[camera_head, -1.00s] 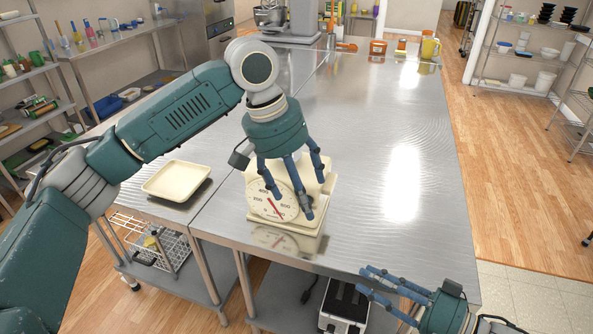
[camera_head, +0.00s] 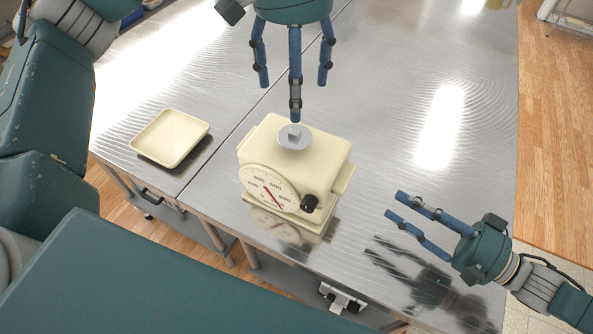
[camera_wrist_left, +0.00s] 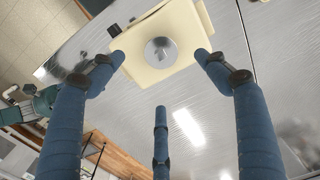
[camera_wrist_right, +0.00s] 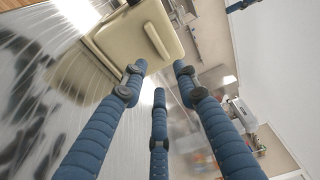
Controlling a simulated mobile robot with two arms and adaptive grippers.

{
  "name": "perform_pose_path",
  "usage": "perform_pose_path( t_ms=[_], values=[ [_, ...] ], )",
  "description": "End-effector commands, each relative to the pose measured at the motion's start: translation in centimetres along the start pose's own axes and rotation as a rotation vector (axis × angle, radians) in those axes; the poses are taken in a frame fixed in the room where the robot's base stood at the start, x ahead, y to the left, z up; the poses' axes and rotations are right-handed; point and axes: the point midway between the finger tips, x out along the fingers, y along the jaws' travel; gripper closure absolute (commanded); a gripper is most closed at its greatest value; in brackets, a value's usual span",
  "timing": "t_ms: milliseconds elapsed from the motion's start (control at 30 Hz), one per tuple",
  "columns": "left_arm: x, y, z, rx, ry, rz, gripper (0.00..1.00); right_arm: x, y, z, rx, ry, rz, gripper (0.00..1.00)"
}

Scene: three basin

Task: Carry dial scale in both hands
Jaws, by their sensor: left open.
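The cream dial scale (camera_head: 310,165) stands upright on the steel table, its round dial (camera_head: 268,188) and black knob facing front. Its top shows a bare grey metal disc (camera_head: 295,137). My left gripper (camera_head: 294,92) is open and empty above and behind the scale, fingers pointing down. In the left wrist view the scale (camera_wrist_left: 150,75) lies beyond its spread fingers. My right gripper (camera_head: 394,205) is open and empty to the right of the scale, apart from it, fingers pointing left. In the right wrist view the scale's side (camera_wrist_right: 135,40) shows past its fingertips.
A cream shallow tray (camera_head: 170,138) lies on the table (camera_head: 400,60) left of the scale. The table to the right and behind is clear. The front table edge runs close to the scale. A toaster (camera_head: 342,298) sits on the shelf below.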

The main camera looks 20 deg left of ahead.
Motion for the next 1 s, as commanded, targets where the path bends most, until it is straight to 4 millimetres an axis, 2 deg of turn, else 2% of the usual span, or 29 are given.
perform_pose_path(
  t_ms=[167, 267, 500, 700, 1000],
  values=[
    [0.7, 0.0, 0.0, -0.001, -0.002, -0.001, 0.25, 0.7, 0.0, 0.0, -0.001, 0.000, -0.001, 0.70],
    [1.9, 0.0, 0.0, -0.001, -0.002, -0.001, 0.25, 1.9, -0.1, 0.0, -0.001, -0.002, -0.003, 0.70],
    [6.2, 0.0, 0.0, 0.000, -0.003, 0.000, 0.25, 6.3, -0.1, 0.0, -0.002, -0.003, -0.003, 0.70],
    [9.3, 0.0, 0.0, -0.001, -0.002, 0.000, 0.25, 9.3, -0.1, 0.0, -0.002, -0.001, -0.002, 0.70],
    [10.9, 0.0, -0.1, 0.000, 0.001, 0.000, 0.25, 10.8, 0.0, -0.1, -0.002, 0.001, 0.001, 0.70]
  ],
)
